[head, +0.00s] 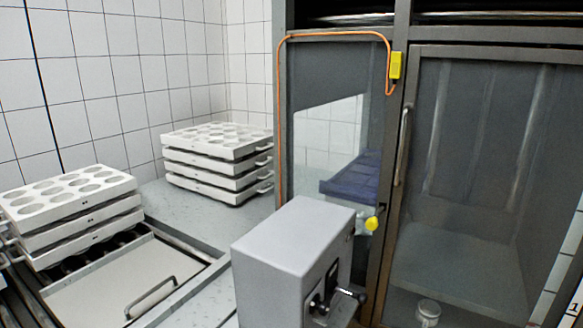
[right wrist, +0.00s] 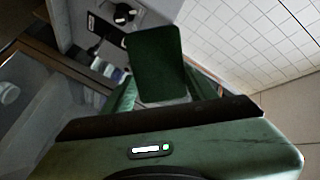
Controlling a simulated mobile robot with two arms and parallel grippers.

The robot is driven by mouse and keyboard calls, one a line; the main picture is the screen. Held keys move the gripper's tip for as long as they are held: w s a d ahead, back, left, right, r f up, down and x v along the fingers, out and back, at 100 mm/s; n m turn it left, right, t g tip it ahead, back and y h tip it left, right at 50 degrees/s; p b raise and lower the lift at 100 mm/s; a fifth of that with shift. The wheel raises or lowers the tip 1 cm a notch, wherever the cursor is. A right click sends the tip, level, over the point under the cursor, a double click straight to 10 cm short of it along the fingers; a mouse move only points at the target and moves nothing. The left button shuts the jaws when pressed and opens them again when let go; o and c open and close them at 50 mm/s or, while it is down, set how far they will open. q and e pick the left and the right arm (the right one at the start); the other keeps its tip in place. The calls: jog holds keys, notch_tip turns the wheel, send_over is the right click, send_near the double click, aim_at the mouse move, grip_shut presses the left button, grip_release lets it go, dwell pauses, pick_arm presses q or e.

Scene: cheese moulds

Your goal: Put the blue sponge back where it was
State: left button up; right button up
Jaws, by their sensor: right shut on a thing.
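In the right wrist view my right gripper (right wrist: 162,97) is shut on a dark green, flat, block-shaped pad (right wrist: 155,62). The pad sticks out beyond the fingers, clear of any surface that I can make out. Its visible face is dark green and no blue shows on it, so I cannot tell whether it is the blue sponge. No other sponge can be made out in either view. Neither gripper shows in the head view, and my left gripper is in no view.
Stacked white moulds stand at the left (head: 70,191) and at the back (head: 217,141) of the metal counter (head: 160,205). A grey box with a lever (head: 285,240) stands in front of the glazed cabinet (head: 480,160). A blue crate-like thing (head: 350,185) shows at the glass panel.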

jog(key=shift+w+a+r+m+t+h+b, duration=0.1)
jog(key=shift+w+a+r+m+t+h, duration=0.15)
jog(key=shift+m+h, duration=0.65)
jog(key=shift+w+a+r+m+t+h+b, duration=0.15)
jog(key=shift+m+h, duration=0.4)
jog(key=shift+h, duration=0.7)
jog(key=shift+w+a+r+m+t+h+b, duration=0.1)
jog(key=shift+w+a+r+m+t+h, duration=0.15)
jog(key=shift+m+h, duration=0.65)
